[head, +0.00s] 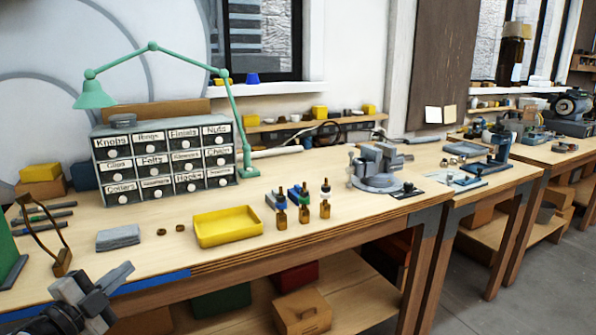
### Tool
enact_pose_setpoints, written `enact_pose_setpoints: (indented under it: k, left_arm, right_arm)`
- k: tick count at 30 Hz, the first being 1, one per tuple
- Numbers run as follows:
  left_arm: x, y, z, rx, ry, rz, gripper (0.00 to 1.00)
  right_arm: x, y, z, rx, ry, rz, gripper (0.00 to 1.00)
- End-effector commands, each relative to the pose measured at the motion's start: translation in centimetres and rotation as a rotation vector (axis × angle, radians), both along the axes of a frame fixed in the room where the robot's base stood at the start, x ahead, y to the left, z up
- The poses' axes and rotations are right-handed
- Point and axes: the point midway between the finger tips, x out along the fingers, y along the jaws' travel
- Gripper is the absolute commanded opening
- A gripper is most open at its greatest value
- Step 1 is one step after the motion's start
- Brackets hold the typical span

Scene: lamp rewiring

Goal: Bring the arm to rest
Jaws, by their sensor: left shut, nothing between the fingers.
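My left gripper (110,287) is at the bottom left, in front of the workbench's front edge. Its fingers are shut and hold nothing. The green jointed lamp (152,47) stands at the back of the workbench (300,228). Its arm arches over the labelled drawer cabinet (165,160), with the shade (93,95) hanging at the left. My right gripper is not in view.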

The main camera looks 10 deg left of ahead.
Motion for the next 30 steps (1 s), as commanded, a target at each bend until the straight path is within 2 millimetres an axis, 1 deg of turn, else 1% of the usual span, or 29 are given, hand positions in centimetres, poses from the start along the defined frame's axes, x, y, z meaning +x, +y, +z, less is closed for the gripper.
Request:
enact_pose_setpoints:
  k: [1,2,5,6,8,9,11,12,15,18,21,23,30]
  left_arm:
    - [-0.8,-1.4,-2.1,-0.074,0.028,0.011,0.0]
    - [-1.4,-2.2,-3.4,-0.121,0.046,0.022,0.0]
    - [-3.7,-5.2,-8.1,-0.296,0.134,0.079,0.0]
    - [-5.0,-6.6,-10.3,-0.374,0.186,0.109,0.0]
    - [-7.3,-9.0,-13.5,-0.493,0.28,0.157,0.0]
    - [-8.9,-10.7,-15.5,-0.567,0.348,0.188,0.0]
    - [-11.3,-13.3,-18.2,-0.666,0.452,0.229,0.0]
    - [-12.9,-15.0,-19.6,-0.725,0.522,0.252,0.0]
    - [-16.4,-18.9,-22.3,-0.844,0.677,0.289,0.0]
    - [-19.0,-21.9,-23.6,-0.925,0.791,0.304,0.0]
    - [-20.4,-23.7,-24.1,-0.97,0.857,0.308,0.0]
    - [-20.8,-24.3,-24.3,-0.984,0.877,0.308,0.0]
    - [-20.9,-24.3,-24.3,-0.984,0.879,0.309,0.0]
  right_arm:
    - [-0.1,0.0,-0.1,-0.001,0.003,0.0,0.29]
    - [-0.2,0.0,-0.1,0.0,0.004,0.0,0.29]
    - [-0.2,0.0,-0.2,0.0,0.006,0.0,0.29]
    - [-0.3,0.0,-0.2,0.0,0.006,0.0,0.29]
    - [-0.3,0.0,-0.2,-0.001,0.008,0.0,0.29]
    - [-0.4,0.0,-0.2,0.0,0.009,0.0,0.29]
    - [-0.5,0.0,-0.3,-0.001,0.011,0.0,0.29]
    - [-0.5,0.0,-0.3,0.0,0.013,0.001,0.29]
    - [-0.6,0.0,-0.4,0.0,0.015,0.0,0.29]
    - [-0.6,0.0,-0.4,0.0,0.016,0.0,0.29]
    - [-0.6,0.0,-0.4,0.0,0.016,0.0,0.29]
    - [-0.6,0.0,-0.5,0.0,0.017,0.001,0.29]
    - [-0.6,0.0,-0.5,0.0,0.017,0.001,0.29]
